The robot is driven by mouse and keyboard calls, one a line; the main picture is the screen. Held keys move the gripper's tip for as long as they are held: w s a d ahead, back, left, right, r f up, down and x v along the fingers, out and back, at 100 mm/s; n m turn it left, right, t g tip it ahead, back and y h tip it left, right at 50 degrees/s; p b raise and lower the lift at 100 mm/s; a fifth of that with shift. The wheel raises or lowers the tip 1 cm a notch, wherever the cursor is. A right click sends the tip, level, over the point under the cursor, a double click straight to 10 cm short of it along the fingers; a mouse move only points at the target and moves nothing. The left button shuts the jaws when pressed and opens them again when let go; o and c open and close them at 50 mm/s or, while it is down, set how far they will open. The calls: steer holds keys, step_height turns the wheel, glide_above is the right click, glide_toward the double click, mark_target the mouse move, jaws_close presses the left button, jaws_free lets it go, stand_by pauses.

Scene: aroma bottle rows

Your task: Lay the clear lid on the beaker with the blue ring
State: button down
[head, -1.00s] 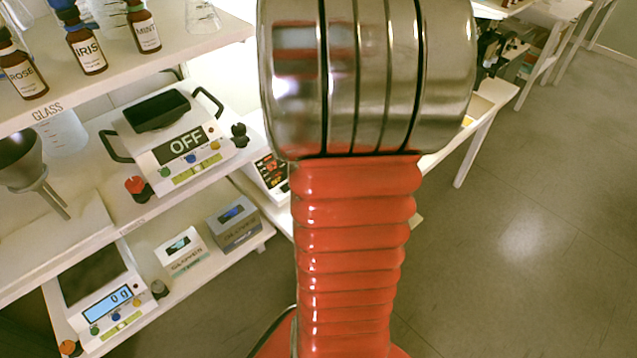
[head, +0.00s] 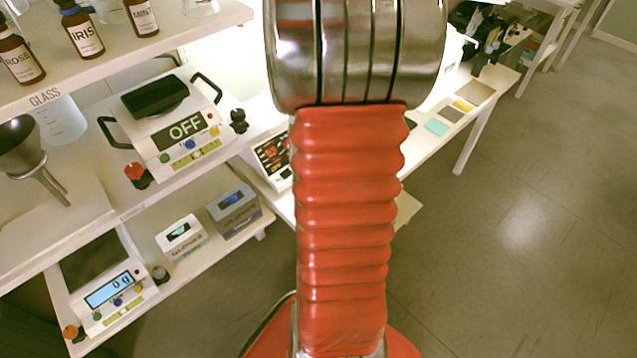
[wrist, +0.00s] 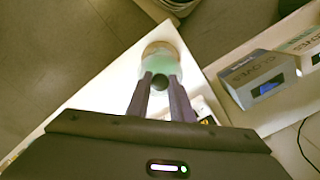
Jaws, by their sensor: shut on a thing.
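In the wrist view my gripper (wrist: 160,88) is shut on a dark round knob, which appears to belong to the clear lid (wrist: 158,63). The lid shows as a pale greenish, see-through disc just beyond the fingertips. A beige round rim shows past it; I cannot tell whether that is a beaker under the lid or something seen through it. No blue ring can be made out. In the head view my arm hides the gripper, the lid and whatever is under them.
Below the gripper is a white tabletop (wrist: 95,93). Boxes (wrist: 258,80) stand to its right. In the head view, shelves at left hold brown bottles (head: 82,32), a scale reading OFF (head: 183,132), a funnel (head: 22,150) and another scale (head: 110,290). Grey floor (head: 500,260) is open at right.

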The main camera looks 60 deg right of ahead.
steer(key=shift+s+a+f, duration=0.1)
steer(key=shift+a+f, duration=0.05)
steer(key=shift+a, duration=0.05)
steer(key=c, duration=1.5)
jaws_free()
steer(key=shift+d, duration=0.1)
step_height(320, 180, up, 14)
steer(key=shift+f, duration=0.1)
steer(key=w+a+r+n+t, duration=0.1)
steer(key=a+r+n+t, duration=0.1)
steer(key=a, duration=0.8)
steer(key=w+a+r+n+t, duration=0.1)
steer(key=a+r+n, duration=0.2)
steer(key=a, duration=0.7)
steer(key=w+a+r+n+t, duration=0.1)
steer(key=a+r+n+t, duration=0.1)
steer(key=a+n, duration=0.4)
steer(key=shift+a+r+t, duration=0.15)
steer(key=shift+a, duration=1.15)
steer(key=shift+a+r+t, duration=0.1)
steer(key=shift+a+t, duration=0.05)
steer(key=shift+a, duration=1.1)
